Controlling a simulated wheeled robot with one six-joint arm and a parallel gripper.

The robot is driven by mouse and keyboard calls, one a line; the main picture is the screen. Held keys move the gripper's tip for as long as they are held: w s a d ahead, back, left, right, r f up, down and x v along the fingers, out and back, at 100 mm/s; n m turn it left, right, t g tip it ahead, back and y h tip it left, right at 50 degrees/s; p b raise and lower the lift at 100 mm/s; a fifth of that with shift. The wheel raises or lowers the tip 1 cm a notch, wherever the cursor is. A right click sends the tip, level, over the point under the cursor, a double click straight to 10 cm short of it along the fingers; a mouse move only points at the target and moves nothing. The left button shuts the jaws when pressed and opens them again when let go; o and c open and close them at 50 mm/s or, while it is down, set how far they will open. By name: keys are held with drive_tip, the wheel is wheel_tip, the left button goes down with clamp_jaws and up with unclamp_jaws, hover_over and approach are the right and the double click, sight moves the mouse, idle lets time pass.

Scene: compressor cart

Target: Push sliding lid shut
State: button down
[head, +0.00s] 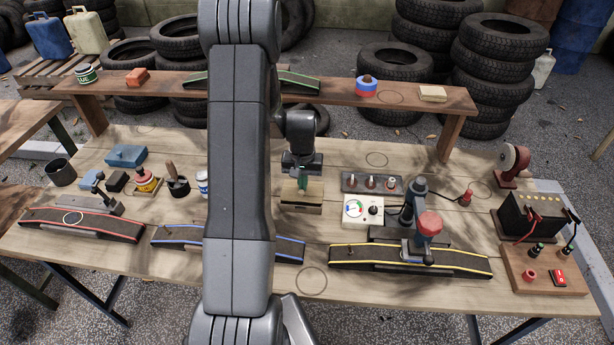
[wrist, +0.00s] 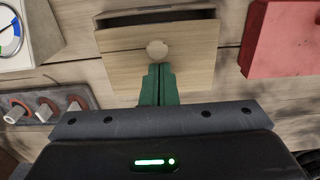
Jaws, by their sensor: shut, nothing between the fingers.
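The light wooden box (head: 301,208) stands on the workbench, right of my arm in the head view. In the wrist view its sliding lid (wrist: 181,63) has a pale round knob (wrist: 157,50). A dark gap shows between the lid's upper edge and the box rim (wrist: 150,13), so the lid is partly open. My gripper (head: 303,172) is over the lid side of the box; its green fingers (wrist: 158,72) are shut together and empty. Their tips are just below the knob in the wrist view; I cannot tell whether they touch it.
A gauge panel (head: 363,210) and a rack of plugs (head: 371,184) stand close right of the box. A red block (wrist: 285,38) is on the other side, hidden by my arm in the head view. A raised shelf (head: 340,92) runs behind.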

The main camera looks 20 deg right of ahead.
drive_tip(key=shift+s+a+f, duration=0.15)
drive_tip(key=shift+s+f, duration=0.05)
drive_tip(key=shift+f, duration=0.05)
drive_tip(key=shift+w+r+p, duration=0.25)
drive_tip(key=shift+r+p, duration=0.4)
drive_tip(key=shift+r, duration=0.25)
drive_tip(key=shift+d+r+p, duration=0.2)
drive_tip(key=shift+r+p, duration=1.2)
drive_tip(key=shift+r, duration=1.25)
drive_tip(key=shift+f+b, duration=1.9)
drive_tip(key=shift+f, duration=1.5)
